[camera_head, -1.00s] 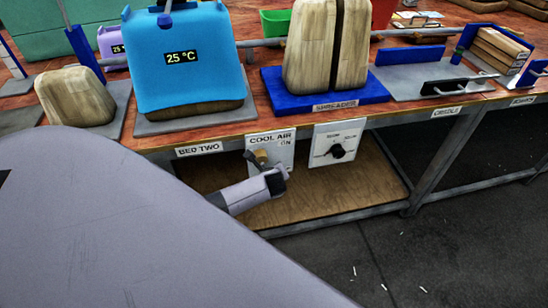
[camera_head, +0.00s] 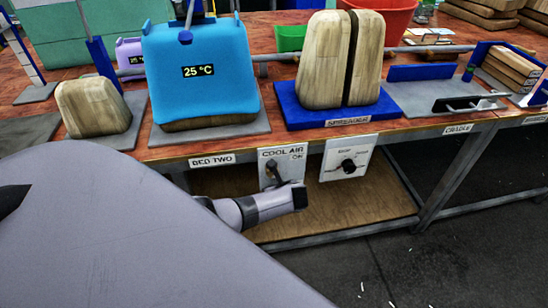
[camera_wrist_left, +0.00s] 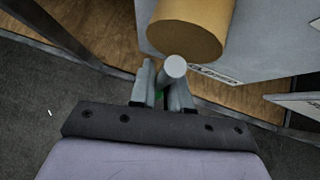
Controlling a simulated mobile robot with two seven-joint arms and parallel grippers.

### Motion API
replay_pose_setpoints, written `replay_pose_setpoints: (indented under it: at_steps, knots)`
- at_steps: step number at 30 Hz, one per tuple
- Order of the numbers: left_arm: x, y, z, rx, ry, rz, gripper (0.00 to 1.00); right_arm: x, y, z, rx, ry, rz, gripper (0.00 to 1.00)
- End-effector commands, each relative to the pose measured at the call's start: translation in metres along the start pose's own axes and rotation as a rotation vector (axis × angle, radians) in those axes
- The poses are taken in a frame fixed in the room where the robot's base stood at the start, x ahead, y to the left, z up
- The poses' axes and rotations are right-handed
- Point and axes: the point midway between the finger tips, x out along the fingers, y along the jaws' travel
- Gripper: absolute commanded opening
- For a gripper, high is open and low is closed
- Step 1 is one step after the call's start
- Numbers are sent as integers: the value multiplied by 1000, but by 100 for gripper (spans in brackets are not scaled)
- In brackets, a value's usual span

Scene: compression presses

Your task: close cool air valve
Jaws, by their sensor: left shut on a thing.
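My left gripper (camera_wrist_left: 166,90) is shut on this handle, one finger on each side. In the head view my left gripper (camera_head: 278,187) is at the lower part of the panel and my wrist hides part of the valve. My right gripper is not in view.
Above are a blue press reading 25 °C (camera_head: 200,70) and a wooden block pair on the blue spreader base (camera_head: 330,108). A wooden lower shelf (camera_head: 345,212) lies below.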

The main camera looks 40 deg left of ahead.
Motion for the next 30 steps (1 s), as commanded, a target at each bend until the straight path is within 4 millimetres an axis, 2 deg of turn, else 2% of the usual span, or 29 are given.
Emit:
replay_pose_setpoints:
  at_steps: [5,6,7,19,30]
  knots:
    - [2,3,-2,3,1,7,0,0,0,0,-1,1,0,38]
    - [2,3,-2,3,1,7,26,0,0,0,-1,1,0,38]
    - [2,3,-2,2,1,7,36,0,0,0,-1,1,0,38]
    - [-6,1,0,1,1,1,36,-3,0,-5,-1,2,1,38]
    - [-54,2,1,2,1,2,36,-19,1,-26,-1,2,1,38]
